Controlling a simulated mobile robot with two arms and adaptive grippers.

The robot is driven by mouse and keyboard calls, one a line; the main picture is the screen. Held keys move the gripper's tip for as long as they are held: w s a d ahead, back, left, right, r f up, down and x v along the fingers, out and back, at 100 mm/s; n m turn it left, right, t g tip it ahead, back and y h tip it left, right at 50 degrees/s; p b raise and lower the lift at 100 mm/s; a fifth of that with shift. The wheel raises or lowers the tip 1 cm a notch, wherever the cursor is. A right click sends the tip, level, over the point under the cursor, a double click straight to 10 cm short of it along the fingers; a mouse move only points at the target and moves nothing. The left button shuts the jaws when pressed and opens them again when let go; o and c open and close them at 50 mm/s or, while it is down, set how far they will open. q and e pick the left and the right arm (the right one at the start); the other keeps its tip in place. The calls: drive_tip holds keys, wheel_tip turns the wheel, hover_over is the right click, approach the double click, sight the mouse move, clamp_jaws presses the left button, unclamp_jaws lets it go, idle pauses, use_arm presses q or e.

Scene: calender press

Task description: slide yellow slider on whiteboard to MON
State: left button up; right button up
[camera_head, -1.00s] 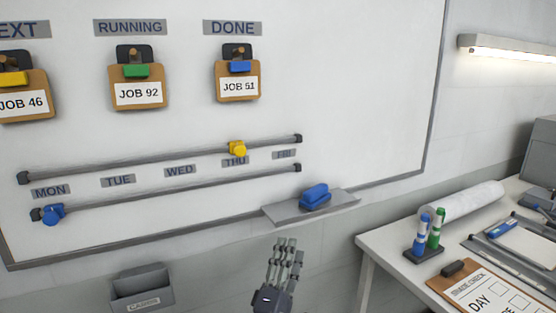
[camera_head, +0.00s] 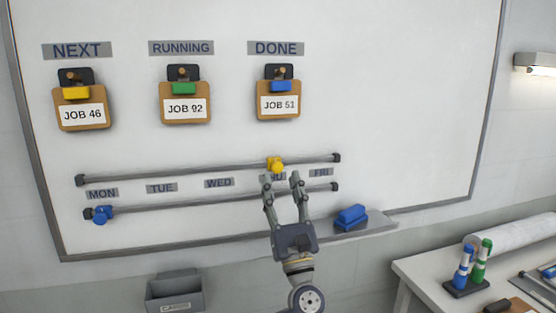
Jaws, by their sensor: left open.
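The yellow slider (camera_head: 275,164) sits on the upper rail (camera_head: 180,172) of the whiteboard (camera_head: 400,100), above the THU label, which is partly hidden by my gripper. The MON label (camera_head: 102,194) is at the left end of the rails. My left gripper (camera_head: 283,180) is open, fingers pointing up, with its fingertips just below the yellow slider. I cannot tell whether they touch it. My right gripper is not in view.
A blue slider (camera_head: 101,215) sits at the left end of the lower rail (camera_head: 200,204). A blue eraser (camera_head: 351,215) rests on the ledge (camera_head: 375,229) right of my gripper. A grey bin (camera_head: 175,292) hangs below the board. A desk (camera_head: 425,268) with markers stands at right.

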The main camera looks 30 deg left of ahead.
sight(278, 170)
use_arm(q)
drive_tip(key=p+x, duration=0.1)
drive_tip(key=x, duration=0.4)
drive_tip(key=shift+w+a+r+p, duration=0.1)
drive_tip(key=shift+a+r+p, duration=0.05)
drive_tip(key=shift+p, duration=0.25)
clamp_jaws()
